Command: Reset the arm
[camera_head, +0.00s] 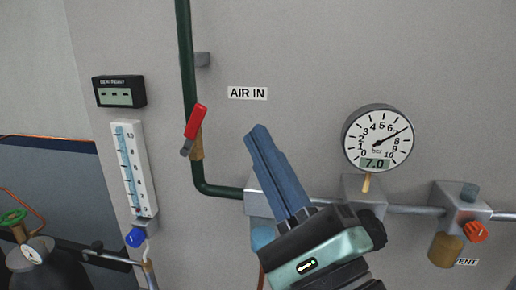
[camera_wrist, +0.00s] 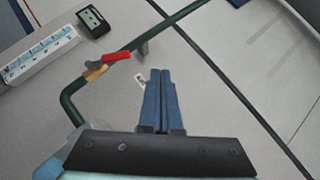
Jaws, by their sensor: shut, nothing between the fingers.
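My gripper (camera_head: 258,130) is at the centre of the head view, in front of the grey wall panel. Its two long blue fingers lie side by side, shut, with nothing between them. They point up and to the left, just below the "AIR IN" label (camera_head: 248,93). In the wrist view my gripper (camera_wrist: 161,72) also shows its fingers together, partly covering the label. A red valve lever (camera_head: 196,121) on the green pipe is to the left of the fingertips, apart from them. My gripper's body hides part of the pipework behind it.
A round gauge (camera_head: 379,138) reading 7.0 is to the right. Beyond it is a block with an orange knob (camera_head: 474,231). A flow tube (camera_head: 135,169) with a blue knob (camera_head: 136,237) and a small display (camera_head: 119,91) are at left. The upper wall is clear.

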